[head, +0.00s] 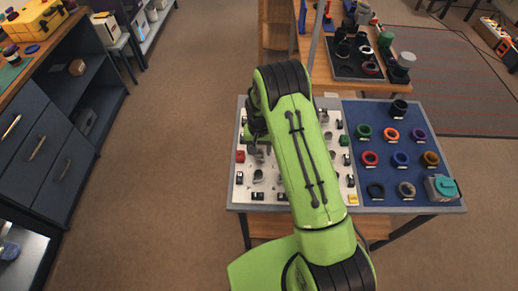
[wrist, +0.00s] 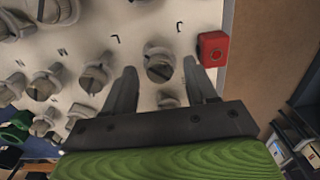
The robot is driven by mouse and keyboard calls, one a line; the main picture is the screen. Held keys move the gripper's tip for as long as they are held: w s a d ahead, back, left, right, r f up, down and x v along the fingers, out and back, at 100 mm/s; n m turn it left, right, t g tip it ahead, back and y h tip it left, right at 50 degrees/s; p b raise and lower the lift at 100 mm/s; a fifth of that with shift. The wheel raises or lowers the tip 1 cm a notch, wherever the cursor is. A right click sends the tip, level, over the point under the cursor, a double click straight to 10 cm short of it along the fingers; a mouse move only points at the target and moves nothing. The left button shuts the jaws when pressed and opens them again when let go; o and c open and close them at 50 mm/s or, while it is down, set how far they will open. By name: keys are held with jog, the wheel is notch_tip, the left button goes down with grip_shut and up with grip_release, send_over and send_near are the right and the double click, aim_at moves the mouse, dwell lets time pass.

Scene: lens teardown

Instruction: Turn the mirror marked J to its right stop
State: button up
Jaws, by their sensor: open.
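The mirror (wrist: 158,68) is a small round grey mount with a dark slot across its top. It stands on the white board (wrist: 125,20), and the mark beside it reads like an upside-down J. In the wrist view my gripper (wrist: 160,75) is open, with one finger on each side of this mirror. Gaps show between the fingers and the mount. I cannot tell how far down the fingertips reach. In the head view my gripper (head: 258,143) is over the left part of the board, and my arm hides much of the board.
A red box with a round button (wrist: 213,49) stands close beside the right finger. Similar mounts, such as one by an L-like mark (wrist: 95,76), stand to the left. A blue mat (head: 380,142) with several coloured rings lies right of my arm.

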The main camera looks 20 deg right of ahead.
jog(key=shift+f, duration=0.25)
jog(key=c, duration=1.1)
jog(key=shift+o, duration=0.2)
jog(key=shift+m, duration=0.3)
jog(key=m+b, duration=0.2)
jog(key=m, duration=0.1)
jog(key=shift+m, duration=0.4)
jog(key=m+b, duration=0.2)
jog(key=m, duration=0.2)
jog(key=m+b, duration=0.1)
jog(key=m, duration=0.4)
jog(key=shift+m+b, duration=0.75)
jog(key=shift+m, duration=1.45)
jog(key=shift+r, duration=0.1)
